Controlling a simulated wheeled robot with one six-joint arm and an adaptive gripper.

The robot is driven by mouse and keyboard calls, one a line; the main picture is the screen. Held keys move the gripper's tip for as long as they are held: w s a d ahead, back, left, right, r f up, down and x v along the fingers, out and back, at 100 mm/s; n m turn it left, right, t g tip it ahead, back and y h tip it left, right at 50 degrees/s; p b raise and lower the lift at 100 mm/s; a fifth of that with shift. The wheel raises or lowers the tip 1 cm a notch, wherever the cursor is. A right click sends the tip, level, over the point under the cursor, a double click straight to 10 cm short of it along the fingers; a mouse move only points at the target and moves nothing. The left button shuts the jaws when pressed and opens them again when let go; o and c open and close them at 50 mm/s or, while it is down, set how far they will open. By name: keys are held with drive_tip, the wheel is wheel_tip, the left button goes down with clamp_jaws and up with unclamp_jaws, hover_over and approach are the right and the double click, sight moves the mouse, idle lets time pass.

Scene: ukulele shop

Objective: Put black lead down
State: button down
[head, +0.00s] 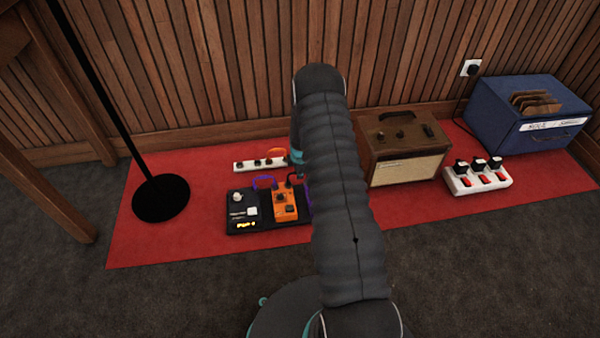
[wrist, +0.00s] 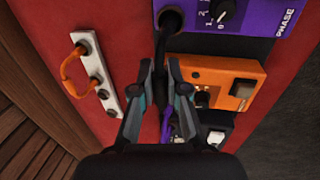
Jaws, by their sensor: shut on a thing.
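The black lead (wrist: 171,20) shows in the wrist view as a dark, rounded plug end with a cord that runs down to my fingertips. My gripper (wrist: 160,88) is shut on its cord. The plug end is beside the left edge of the purple pedal (wrist: 245,14) marked PHASE; I cannot tell whether it touches it. The orange pedal (wrist: 240,82) is right of my fingertips, and it also shows in the head view (head: 284,204). In the head view my arm hides the gripper and most of the pedals' right side.
A purple lead (head: 264,181) is by the black pedalboard (head: 262,226). A white strip (head: 243,166) with an orange lead (wrist: 69,76) lies behind it. A brown amp (head: 405,171), white power strip (head: 480,181), blue case (head: 515,115) and round stand base (head: 160,198) surround it. Red mat (head: 180,240) is bare in front.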

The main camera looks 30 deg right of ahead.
drive_tip(key=shift+f, duration=0.25)
drive_tip(key=c, duration=1.2)
unclamp_jaws()
drive_tip(key=shift+r, duration=0.1)
